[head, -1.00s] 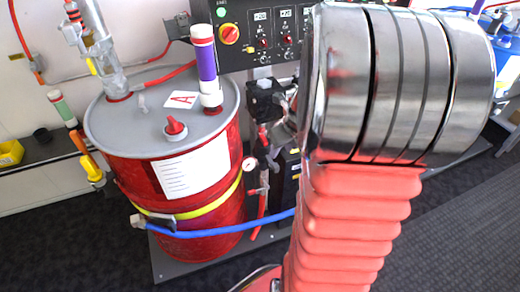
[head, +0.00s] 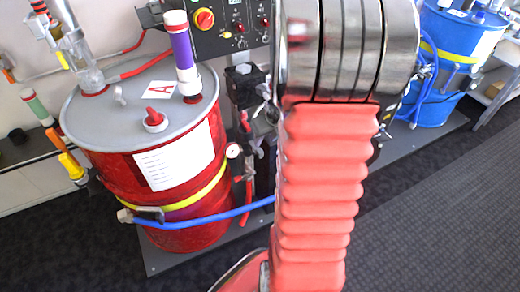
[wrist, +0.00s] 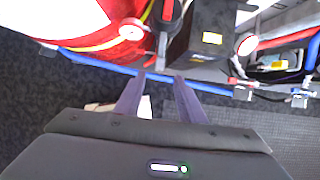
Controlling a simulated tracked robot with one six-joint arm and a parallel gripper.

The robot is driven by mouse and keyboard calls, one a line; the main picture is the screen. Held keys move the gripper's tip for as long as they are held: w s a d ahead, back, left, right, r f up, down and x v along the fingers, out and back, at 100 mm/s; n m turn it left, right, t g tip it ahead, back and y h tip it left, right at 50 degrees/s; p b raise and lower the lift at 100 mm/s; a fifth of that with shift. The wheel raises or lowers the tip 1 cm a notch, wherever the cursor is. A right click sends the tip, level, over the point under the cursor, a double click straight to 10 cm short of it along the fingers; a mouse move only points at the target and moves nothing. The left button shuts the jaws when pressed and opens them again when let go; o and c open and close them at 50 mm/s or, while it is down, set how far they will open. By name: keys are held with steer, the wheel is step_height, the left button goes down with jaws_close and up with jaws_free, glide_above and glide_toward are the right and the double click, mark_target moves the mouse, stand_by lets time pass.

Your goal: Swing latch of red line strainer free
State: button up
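The red line (head: 248,165) runs down beside the red drum (head: 190,232), next to a small round gauge (head: 233,150). In the wrist view the red line (wrist: 166,12) and the gauge (wrist: 131,30) are at the top. I cannot clearly pick out the strainer or its latch; my arm covers the area right of the line in the head view. In the head view my gripper is hidden.
A blue hose (head: 205,219) crosses in front of the red drum. A black box (wrist: 203,40) stands right of the red line in the wrist view. A blue drum (head: 437,75) is at the right, and dark carpet (head: 440,220) in front is clear.

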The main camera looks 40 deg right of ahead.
mark_target(260, 151)
steer(key=shift+x, duration=5.05)
steer(key=shift+r, duration=0.1)
jaws_close()
